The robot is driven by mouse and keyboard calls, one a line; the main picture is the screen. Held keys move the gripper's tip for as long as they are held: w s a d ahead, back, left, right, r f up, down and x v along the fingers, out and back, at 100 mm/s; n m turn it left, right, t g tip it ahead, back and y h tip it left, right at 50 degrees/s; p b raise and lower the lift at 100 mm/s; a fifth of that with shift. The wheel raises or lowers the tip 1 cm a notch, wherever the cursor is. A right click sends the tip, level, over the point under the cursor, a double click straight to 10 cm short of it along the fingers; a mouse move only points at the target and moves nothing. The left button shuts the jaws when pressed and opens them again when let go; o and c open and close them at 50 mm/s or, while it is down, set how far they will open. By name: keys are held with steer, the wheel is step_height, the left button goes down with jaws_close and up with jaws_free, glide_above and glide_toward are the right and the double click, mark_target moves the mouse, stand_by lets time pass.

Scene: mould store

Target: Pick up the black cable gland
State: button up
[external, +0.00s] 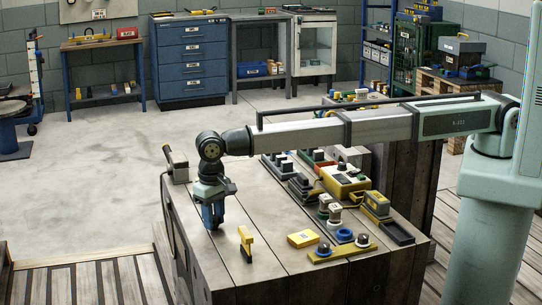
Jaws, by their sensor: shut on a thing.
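My gripper (213,222) points straight down at the left part of the workbench top (262,262), with its blue fingers close to the surface. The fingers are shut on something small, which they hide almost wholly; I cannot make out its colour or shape. I cannot pick out the black cable gland for certain. A yellow upright tool-like piece (246,243) stands just to the right of my gripper, apart from it.
A yellow box (302,239) and a yellow rack (342,253) with small dark and blue parts lie to the right. A grey device (177,165) sits at the back left corner.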

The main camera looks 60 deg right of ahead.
steer(key=shift+c, duration=0.8)
